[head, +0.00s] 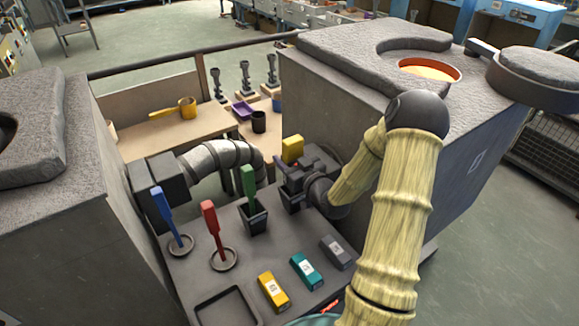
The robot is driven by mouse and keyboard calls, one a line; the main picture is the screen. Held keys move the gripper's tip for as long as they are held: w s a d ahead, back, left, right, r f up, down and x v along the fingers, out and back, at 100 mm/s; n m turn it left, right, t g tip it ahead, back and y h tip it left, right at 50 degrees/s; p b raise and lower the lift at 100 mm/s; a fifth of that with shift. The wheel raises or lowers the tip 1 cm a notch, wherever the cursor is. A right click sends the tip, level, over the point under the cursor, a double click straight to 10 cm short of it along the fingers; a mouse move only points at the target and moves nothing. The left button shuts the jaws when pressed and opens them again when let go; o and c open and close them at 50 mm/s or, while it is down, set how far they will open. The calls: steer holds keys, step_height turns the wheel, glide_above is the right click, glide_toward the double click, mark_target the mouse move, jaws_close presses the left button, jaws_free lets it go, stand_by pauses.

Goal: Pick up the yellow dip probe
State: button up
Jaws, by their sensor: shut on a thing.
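The yellow dip probe (292,147) shows only as a yellow handle top rising above my gripper (291,172). My gripper is shut on it, and the fingers and the probe's lower part are mostly hidden by the dark gripper body. A black square cup (291,199) stands just below my gripper. I cannot tell whether the probe's tip is inside that cup. The probe looks close to upright.
A green probe (249,185) stands in another black cup (254,220). Red (211,224) and blue (160,214) probes stand in round holders. Yellow (273,292), teal (305,271) and grey (336,252) blocks lie in front. A ribbed duct (215,153) and furnace (310,112) crowd the gripper.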

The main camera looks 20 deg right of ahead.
mark_target(289, 139)
step_height(289, 139, up, 7)
steer(key=shift+f, duration=0.1)
stand_by(0.7)
steer(key=w+d+r+m+h+p, duration=0.1)
steer(key=d+r+p, duration=0.1)
steer(key=r+p, duration=1.2)
steer(key=w+d+r+h+p, duration=0.1)
steer(key=d+r+p, duration=0.2)
steer(key=r+p, duration=1.1)
step_height(289, 139, up, 8)
steer(key=shift+w+d+r+m+h, duration=0.2)
steer(key=shift+w+d+m+h, duration=0.05)
steer(key=shift+m+h, duration=0.15)
